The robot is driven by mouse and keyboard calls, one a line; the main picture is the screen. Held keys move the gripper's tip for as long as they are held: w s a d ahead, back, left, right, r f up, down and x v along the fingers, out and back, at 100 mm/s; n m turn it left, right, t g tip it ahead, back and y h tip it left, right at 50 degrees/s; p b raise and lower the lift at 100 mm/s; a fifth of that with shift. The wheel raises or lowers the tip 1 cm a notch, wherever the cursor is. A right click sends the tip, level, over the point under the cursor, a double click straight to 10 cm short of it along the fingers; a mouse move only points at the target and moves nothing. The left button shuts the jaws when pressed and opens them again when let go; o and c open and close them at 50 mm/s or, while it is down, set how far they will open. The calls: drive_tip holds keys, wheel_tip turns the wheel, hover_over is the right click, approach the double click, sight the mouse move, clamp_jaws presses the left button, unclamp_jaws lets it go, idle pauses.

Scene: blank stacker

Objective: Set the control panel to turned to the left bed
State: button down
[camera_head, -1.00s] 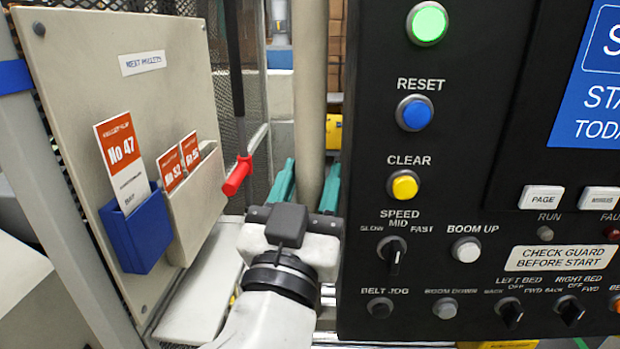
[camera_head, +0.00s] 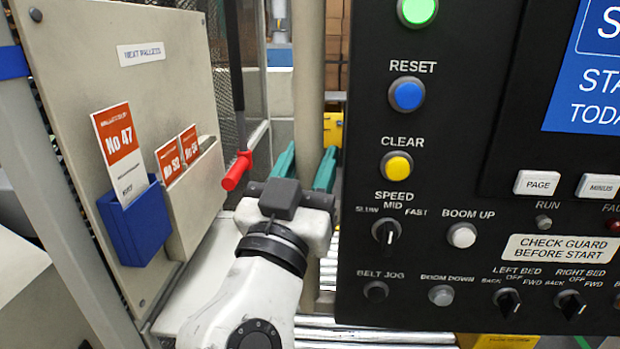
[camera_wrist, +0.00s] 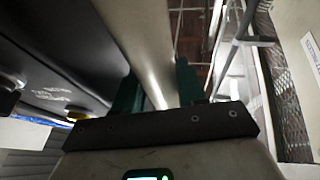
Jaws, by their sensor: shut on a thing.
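The black control panel (camera_head: 465,200) fills the right side of the head view. Its LEFT BED knob (camera_head: 507,302) is a small black selector low on the panel, marked BACK, OFF and FWD; its exact setting is too small to tell. The RIGHT BED knob (camera_head: 570,304) sits beside it. My gripper (camera_head: 305,168) is left of the panel, away from these knobs. Its green fingers stand on either side of a beige upright post (camera_head: 310,110) and look closed on it. The wrist view shows the same post (camera_wrist: 145,40) between the fingers, with the panel's dark side at left.
A beige board (camera_head: 105,75) with a blue card holder (camera_head: 140,228) stands at left. A red handle (camera_head: 236,170) hangs just left of my gripper. The SPEED knob (camera_head: 386,235) and several push buttons are on the panel. Metal rollers (camera_head: 380,338) lie below.

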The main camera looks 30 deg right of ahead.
drive_tip(key=w+d+m+g+h+b, duration=0.2)
drive_tip(key=w+d+g+b, duration=0.1)
drive_tip(key=w+d+b, duration=0.2)
drive_tip(key=w+d, duration=0.1)
drive_tip(key=w, duration=0.1)
drive_tip(key=shift+w, duration=0.4)
drive_tip(key=c, duration=1)
unclamp_jaws()
drive_tip(key=shift+b, duration=0.3)
drive_tip(key=b+v, duration=0.2)
drive_tip(key=v, duration=0.8)
drive_tip(key=shift+s+a+f, duration=0.15)
drive_tip(key=shift+a, duration=0.2)
